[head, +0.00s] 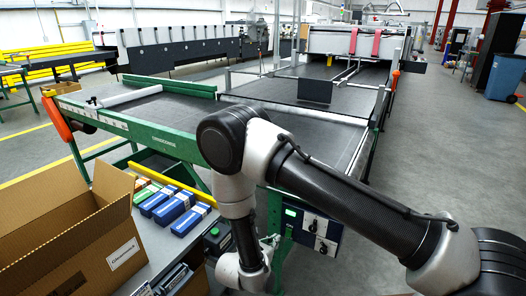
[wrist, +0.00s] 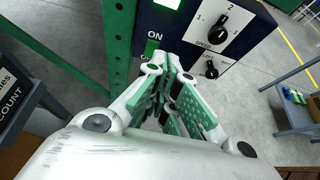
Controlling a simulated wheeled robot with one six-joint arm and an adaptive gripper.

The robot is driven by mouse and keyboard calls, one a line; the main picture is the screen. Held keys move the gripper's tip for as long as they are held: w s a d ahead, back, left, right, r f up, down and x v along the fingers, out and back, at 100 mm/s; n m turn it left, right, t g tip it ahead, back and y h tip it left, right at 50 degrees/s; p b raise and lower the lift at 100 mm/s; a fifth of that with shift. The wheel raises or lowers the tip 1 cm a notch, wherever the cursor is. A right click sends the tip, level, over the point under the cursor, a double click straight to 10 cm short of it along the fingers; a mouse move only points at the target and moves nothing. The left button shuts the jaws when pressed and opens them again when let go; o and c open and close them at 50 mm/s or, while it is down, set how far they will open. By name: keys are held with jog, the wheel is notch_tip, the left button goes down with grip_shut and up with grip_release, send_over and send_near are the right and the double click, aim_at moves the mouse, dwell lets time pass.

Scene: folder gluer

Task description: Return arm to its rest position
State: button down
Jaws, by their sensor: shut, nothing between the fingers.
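My arm reaches across the head view from the lower right, bends at the elbow and hangs down near the machine's control panel (head: 315,231). In the wrist view my gripper (wrist: 172,78) has its fingers together with nothing held. It points toward the blue control panel (wrist: 205,28) with its black knobs and lit green screen. I cannot tell the exact distance to the panel. In the head view the fingers are mostly hidden low beside the table.
An open cardboard box (head: 105,245) stands at left on a grey table, next to several small blue, green and orange boxes (head: 160,200). The green-framed conveyor (head: 150,125) lies behind my arm. A grey shelf cart (wrist: 295,115) stands at right in the wrist view. Open floor lies between.

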jog(key=s+d+m+g+h, duration=0.2)
jog(key=d, duration=0.3)
jog(key=s+d+r+m+g+y, duration=0.1)
jog(key=s+d+r+m+y, duration=0.2)
jog(key=s+d+r+m, duration=0.4)
jog(key=s+d+r+m+g+y, duration=0.2)
jog(key=s+d+r+m, duration=0.4)
jog(key=r, duration=1.7)
jog(key=s+d+r+m+g+y, duration=0.1)
jog(key=s+d+r+m+y, duration=0.3)
jog(key=d+r+m, duration=0.9)
jog(key=s+r+m, duration=0.1)
jog(key=s+r, duration=0.1)
jog(key=s, duration=0.1)
jog(key=shift+s+d+r+m, duration=0.25)
jog(key=shift+s+d+m, duration=0.05)
jog(key=shift+s+m, duration=0.1)
